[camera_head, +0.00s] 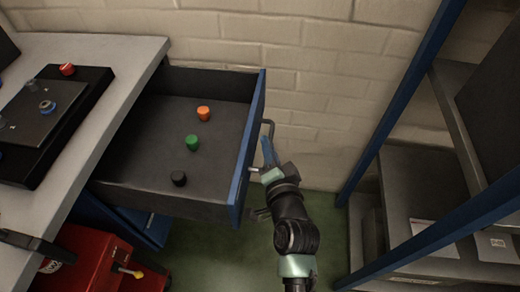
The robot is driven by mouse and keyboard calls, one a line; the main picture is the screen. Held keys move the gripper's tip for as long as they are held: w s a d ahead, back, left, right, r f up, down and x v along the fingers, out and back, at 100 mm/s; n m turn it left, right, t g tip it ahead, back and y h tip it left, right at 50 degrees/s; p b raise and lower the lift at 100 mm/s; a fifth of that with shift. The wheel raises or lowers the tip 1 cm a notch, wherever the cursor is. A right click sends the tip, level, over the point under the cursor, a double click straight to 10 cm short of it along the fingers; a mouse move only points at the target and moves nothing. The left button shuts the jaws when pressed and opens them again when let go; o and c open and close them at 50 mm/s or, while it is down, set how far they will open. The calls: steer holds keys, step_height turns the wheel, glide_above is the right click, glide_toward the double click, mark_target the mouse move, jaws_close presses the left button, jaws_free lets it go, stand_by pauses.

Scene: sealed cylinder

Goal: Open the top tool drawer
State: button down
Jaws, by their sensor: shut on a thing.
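The top tool drawer (235,165) stands pulled well out to the right from under the grey worktop (120,110). Its front panel is blue and its dark floor is in view. An orange knob-like piece (203,113), a green one (192,142) and a black one (179,178) lie inside. A grey bar handle (269,124) sits on the outer face of the front. My gripper (268,160) is at the handle, right of the drawer front, and is shut on it. The exact contact is small and partly hidden by the gripper.
A blue-framed shelf rack (405,95) stands close on the right. A red case (95,262) is below the worktop at lower left, near another slightly open lower blue drawer (150,228). A brick wall is behind. Green floor shows between drawer and rack.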

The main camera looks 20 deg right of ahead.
steer(key=shift+s+d+f, duration=0.1)
steer(key=shift+s+d, duration=0.25)
steer(key=shift+d, duration=0.05)
steer(key=c, duration=0.9)
jaws_free()
steer(key=v, duration=1.3)
steer(key=shift+p, duration=0.35)
